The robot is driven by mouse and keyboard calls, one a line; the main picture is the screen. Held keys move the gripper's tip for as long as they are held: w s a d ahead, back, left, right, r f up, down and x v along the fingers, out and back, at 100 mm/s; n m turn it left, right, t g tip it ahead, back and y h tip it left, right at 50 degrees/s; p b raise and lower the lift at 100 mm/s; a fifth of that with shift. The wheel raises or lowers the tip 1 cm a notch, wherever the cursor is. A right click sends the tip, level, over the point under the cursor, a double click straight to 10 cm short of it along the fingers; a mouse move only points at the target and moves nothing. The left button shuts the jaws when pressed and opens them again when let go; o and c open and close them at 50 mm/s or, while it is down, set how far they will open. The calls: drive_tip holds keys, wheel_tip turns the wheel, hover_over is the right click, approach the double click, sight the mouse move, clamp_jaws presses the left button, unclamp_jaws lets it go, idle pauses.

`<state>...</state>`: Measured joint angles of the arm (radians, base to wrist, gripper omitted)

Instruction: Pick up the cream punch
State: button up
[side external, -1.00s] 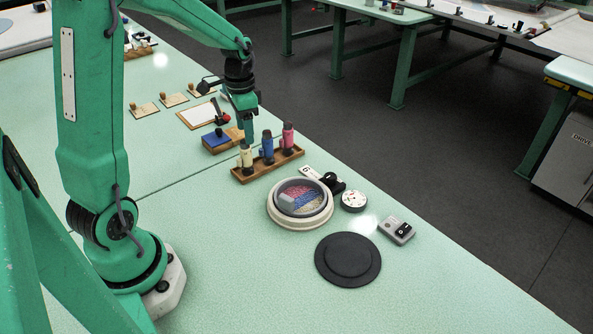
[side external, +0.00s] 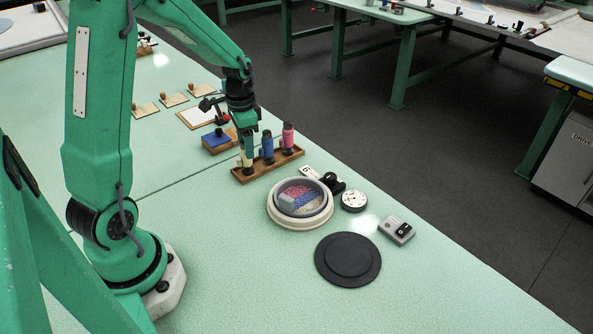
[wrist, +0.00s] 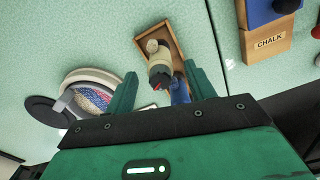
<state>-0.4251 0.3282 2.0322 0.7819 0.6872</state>
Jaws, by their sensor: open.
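The cream punch (side external: 246,165) stands at the left end of a wooden rack (side external: 288,155). My gripper (side external: 247,147) is over it from above and hides its upper part in the side view. In the wrist view, the cream punch (wrist: 160,63) shows between the two fingers of my open gripper (wrist: 160,80), its dark top with a red mark facing the camera. I cannot tell whether a finger touches it. The blue punch (side external: 267,147) and the pink punch (side external: 288,136) stand further along the rack; the blue one (wrist: 180,92) also shows close by in the wrist view.
A round tub of coloured yarn bits (side external: 299,217) sits in front of the rack, with a black disc (side external: 348,260) nearer the camera. A wooden block labelled CHALK (wrist: 266,45) with a blue piece lies behind the rack.

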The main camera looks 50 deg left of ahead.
drive_tip(key=shift+f, duration=1.7)
drive_tip(key=c, duration=1.1)
drive_tip(key=shift+o, duration=0.2)
drive_tip(key=shift+r, duration=0.2)
drive_tip(key=shift+r, duration=0.55)
drive_tip(key=r, duration=0.3)
drive_tip(key=shift+d+r, duration=0.1)
drive_tip(key=shift+d, duration=0.2)
drive_tip(key=s+d+r, duration=0.1)
drive_tip(key=d+r, duration=0.5)
drive_tip(key=d, duration=0.5)
drive_tip(key=shift+s+r, duration=0.2)
